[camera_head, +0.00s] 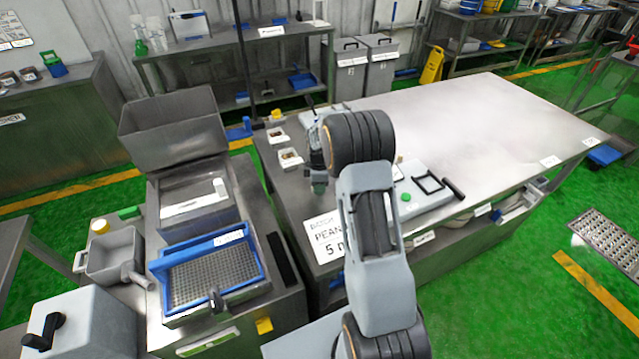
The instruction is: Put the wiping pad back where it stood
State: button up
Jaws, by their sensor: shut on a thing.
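My gripper (318,178) is left of my arm's dark-banded joint, over the left part of the steel table. It is small in view and partly hidden by my own arm. It is shut on a small grey-green thing (319,188), which shows just below the jaws. I take this to be the wiping pad, but its shape is too small to be sure. I cannot tell whether it touches the table top.
The steel table (470,110) has wide bare room to the right. Two small trays (290,158) lie left of my gripper. A white sign (328,238) is at the table's near-left corner. A grey device with a black handle (430,185) is right of my arm. A blue-framed sieve (205,275) stands left.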

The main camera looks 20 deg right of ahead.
jog(key=shift+f, duration=0.15)
jog(key=o, duration=0.9)
notch_tip(320, 180, up, 11)
jog(key=shift+r+b, duration=0.2)
jog(key=shift+b, duration=0.5)
jog(key=s+a+r+m+t, duration=0.1)
jog(key=s+a+r+m, duration=0.3)
jog(key=s, duration=0.4)
jog(key=s+a+r+m+t, duration=0.2)
jog(key=s+a+r+m, duration=0.25)
jog(key=s, duration=0.35)
jog(key=shift+s+a+f+m+t, duration=0.15)
jog(key=shift+s+a+f+m, duration=0.25)
jog(key=shift+s+m, duration=0.75)
jog(key=shift+s+a+f+m+t, duration=0.25)
jog(key=shift+s+a+m, duration=0.3)
jog(key=shift+s, duration=1.15)
jog(key=shift+s+a+f+m+t, duration=0.1)
jog(key=shift+s+a+f+m, duration=0.5)
jog(key=shift+s, duration=0.85)
jog(key=shift+d+r, duration=0.15)
jog(key=shift+r, duration=0.1)
